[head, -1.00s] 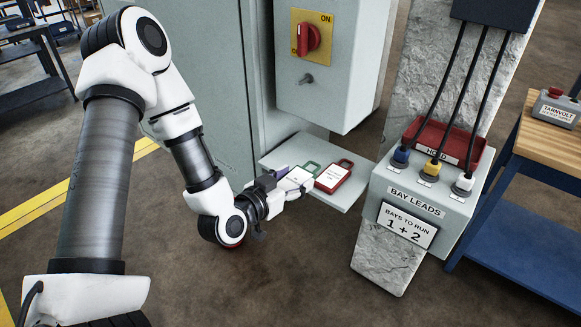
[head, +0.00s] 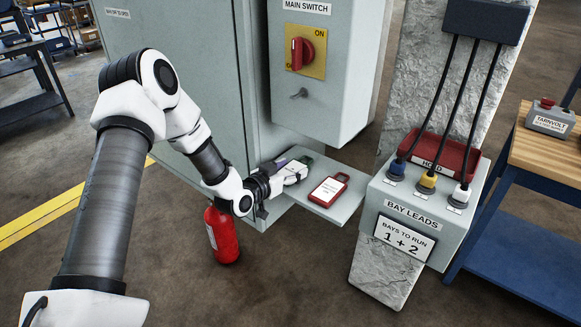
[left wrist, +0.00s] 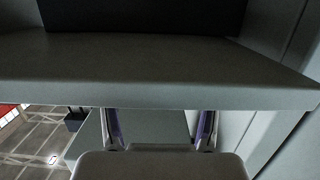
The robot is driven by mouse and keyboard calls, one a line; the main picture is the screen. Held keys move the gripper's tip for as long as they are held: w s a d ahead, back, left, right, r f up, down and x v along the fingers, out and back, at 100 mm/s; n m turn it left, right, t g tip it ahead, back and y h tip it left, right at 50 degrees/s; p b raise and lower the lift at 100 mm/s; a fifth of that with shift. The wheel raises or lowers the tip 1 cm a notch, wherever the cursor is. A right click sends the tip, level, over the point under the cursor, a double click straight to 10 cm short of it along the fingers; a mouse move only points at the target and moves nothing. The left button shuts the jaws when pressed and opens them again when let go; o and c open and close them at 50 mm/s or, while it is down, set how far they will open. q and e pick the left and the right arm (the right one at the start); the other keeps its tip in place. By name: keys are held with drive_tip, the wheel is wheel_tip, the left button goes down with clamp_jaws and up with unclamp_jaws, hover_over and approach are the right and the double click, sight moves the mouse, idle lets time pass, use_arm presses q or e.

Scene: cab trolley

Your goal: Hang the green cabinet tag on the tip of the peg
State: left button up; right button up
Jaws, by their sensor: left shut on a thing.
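The green cabinet tag (head: 305,155) shows as a dark green edge at my left gripper in the head view, mostly hidden by the fingers. My left gripper (head: 296,168) is shut on it, above the left part of the grey shelf. The left wrist view shows the two purple-lined fingers (left wrist: 160,130) but not clearly the tag. The peg (head: 298,94) sticks out of the grey switch box below the red switch, above the gripper and apart from the tag. My right gripper is in neither view.
A red tag (head: 328,190) lies on the shelf (head: 345,207). The switch box (head: 335,110) overhangs the shelf; its underside fills much of the left wrist view (left wrist: 160,75). A fire extinguisher (head: 222,235) stands below my arm. The bay leads box (head: 415,210) is at the right.

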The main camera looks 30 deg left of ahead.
use_arm(q)
drive_tip(key=shift+s, duration=0.1)
drive_tip(key=o, duration=1.2)
drive_tip(key=shift+f, duration=0.1)
drive_tip(key=shift+c, duration=0.2)
drive_tip(key=v, duration=0.7)
drive_tip(key=shift+s, duration=0.4)
